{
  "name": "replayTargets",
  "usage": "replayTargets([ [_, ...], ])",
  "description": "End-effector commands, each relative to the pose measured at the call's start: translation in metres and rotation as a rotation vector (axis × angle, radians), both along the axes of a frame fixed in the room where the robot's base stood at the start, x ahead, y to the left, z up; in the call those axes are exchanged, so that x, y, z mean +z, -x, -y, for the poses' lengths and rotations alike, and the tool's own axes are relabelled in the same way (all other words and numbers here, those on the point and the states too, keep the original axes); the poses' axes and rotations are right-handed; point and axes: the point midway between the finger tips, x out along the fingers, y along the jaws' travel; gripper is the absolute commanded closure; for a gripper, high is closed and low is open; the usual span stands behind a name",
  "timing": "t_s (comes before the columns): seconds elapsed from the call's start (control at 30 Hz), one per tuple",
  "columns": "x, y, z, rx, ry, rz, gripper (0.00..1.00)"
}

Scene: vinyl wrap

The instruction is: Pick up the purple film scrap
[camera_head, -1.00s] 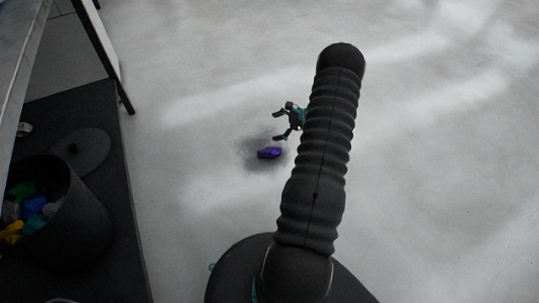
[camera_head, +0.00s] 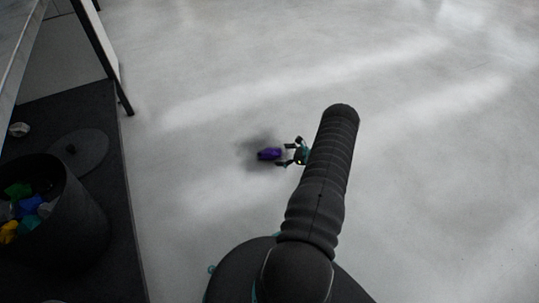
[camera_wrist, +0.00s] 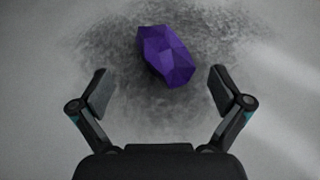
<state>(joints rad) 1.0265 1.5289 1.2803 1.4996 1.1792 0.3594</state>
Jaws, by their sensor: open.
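The purple film scrap (camera_head: 269,154) is a small faceted lump on the grey floor, within a dark smudge or shadow. In the head view my gripper (camera_head: 283,154) is just to its right, with its two fingers pointing left toward it. In the wrist view the scrap (camera_wrist: 166,56) lies beyond the fingertips, near the middle and between the lines of the two fingers. My gripper (camera_wrist: 160,88) is open and empty there, and the fingers do not touch the scrap. The exact height of the gripper above the floor is hard to tell.
A dark bin (camera_head: 61,222) of coloured scraps stands on a black mat (camera_head: 118,240) at the left, with a round lid (camera_head: 82,150) behind it. A pale crumpled piece (camera_head: 19,129) lies near the mat's far edge. A table leg (camera_head: 103,55) stands upper left. Floor around the scrap is clear.

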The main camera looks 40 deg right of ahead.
Motion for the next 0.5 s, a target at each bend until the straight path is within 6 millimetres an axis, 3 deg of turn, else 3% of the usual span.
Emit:
replayTargets([
  [0.37, -0.009, -0.021, -0.011, 0.003, 0.000, -0.001, 0.00],
  [0.5, -0.015, -0.038, -0.019, 0.004, 0.000, -0.001, 0.00],
])
